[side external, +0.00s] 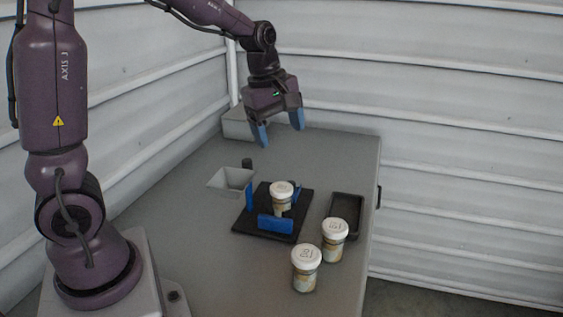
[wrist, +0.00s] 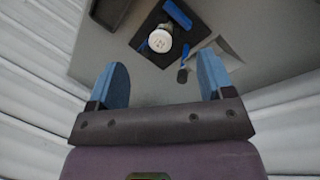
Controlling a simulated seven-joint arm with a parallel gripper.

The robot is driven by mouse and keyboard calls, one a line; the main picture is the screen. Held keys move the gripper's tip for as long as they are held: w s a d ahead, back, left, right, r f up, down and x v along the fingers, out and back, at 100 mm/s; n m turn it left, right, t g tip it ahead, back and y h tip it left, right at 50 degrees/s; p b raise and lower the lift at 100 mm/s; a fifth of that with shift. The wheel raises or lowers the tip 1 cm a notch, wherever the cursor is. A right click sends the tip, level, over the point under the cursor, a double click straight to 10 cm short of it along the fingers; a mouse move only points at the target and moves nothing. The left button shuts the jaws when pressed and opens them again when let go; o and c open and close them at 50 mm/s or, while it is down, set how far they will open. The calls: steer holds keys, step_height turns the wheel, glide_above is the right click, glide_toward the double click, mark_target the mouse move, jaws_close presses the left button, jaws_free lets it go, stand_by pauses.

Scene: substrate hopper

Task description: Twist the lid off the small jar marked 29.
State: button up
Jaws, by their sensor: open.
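A small jar (side external: 281,205) with a white lid (side external: 281,187) stands upright between blue jaws (side external: 275,223) on a black plate (side external: 245,222). Its lid also shows in the wrist view (wrist: 160,41), seen from above, with dark marks too small to read. Two more white-lidded jars stand at the front right, one nearer (side external: 306,276) and one farther back (side external: 335,247). Their lid marks are not clearly legible either. All three lids are on. My gripper (side external: 281,137) is open and empty, high above the table and behind the held jar. Its blue fingers are well apart.
A black shallow tray (side external: 333,207) lies right of the plate and also shows in the wrist view (wrist: 92,12).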

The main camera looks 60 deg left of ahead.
steer(key=w+a+f+n+g, duration=0.1)
steer(key=w+a+f+n, duration=0.3)
steer(key=a+f+n, duration=0.15)
steer(key=n+g, duration=0.1)
steer(key=n, duration=0.6)
glide_above(282, 187)
step_height(282, 187, down, 8)
steer(key=shift+r, duration=0.1)
steer(key=shift+a+f, duration=0.15)
steer(key=shift+f, duration=0.3)
step_height(282, 187, down, 8)
steer(key=shift+r, duration=0.25)
steer(key=m, duration=0.2)
steer(key=shift+r+m, duration=0.1)
steer(key=shift+m, duration=0.25)
steer(key=m, duration=2)
steer(key=shift+m, duration=0.4)
